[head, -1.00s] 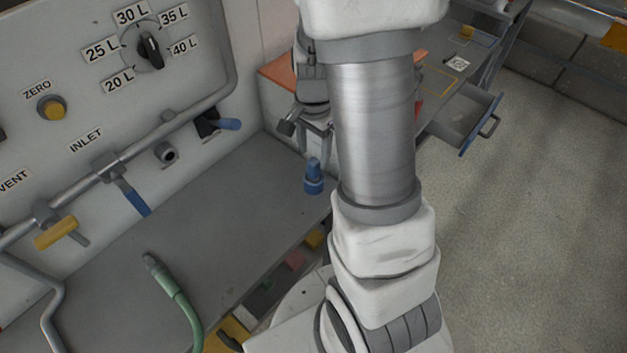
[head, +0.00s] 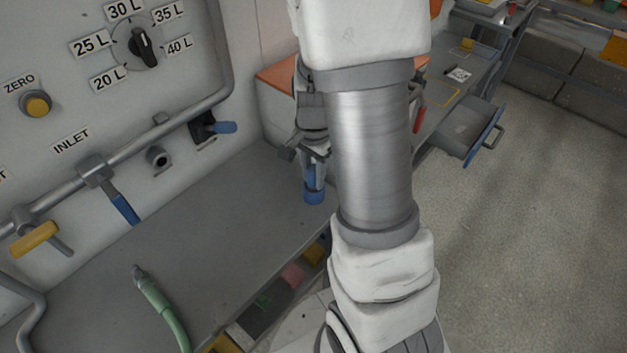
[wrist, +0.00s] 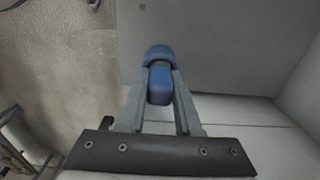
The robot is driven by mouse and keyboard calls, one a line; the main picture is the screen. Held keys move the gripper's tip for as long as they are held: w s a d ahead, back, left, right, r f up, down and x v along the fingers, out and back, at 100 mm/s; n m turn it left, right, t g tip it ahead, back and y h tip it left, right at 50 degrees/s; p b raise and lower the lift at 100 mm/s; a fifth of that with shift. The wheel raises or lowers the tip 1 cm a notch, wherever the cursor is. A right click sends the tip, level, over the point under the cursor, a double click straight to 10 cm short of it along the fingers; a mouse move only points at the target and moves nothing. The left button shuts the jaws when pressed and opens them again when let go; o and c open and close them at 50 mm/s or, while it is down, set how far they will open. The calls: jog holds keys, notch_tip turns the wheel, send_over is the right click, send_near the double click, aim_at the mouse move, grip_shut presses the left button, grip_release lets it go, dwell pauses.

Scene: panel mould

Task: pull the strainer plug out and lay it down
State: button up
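The blue strainer plug (head: 314,196) stands upright on the grey bench top, near its far right end. In the wrist view it shows as a blue round body with a narrower blue grip (wrist: 160,84) pointing toward me. My gripper (head: 313,172) is down over the plug from above. In the wrist view, its two grey fingers (wrist: 160,72) lie on either side of the blue grip, very close to it. I cannot tell whether they press on it. The plug's lower end and its seat are not clearly visible.
The grey bench top (head: 215,215) is mostly clear. A green hose (head: 163,315) lies at its front left. The panel at left carries pipes, a yellow-handled valve (head: 36,239) and blue-handled valves. An open drawer (head: 472,135) stands out at right.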

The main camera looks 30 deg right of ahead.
grip_shut()
jog(key=shift+r, duration=0.15)
jog(key=shift+r+p, duration=3.1)
jog(key=shift+r, duration=0.3)
jog(key=shift+r+p, duration=1.8)
jog(key=shift+r, duration=0.2)
jog(key=shift+f, duration=0.1)
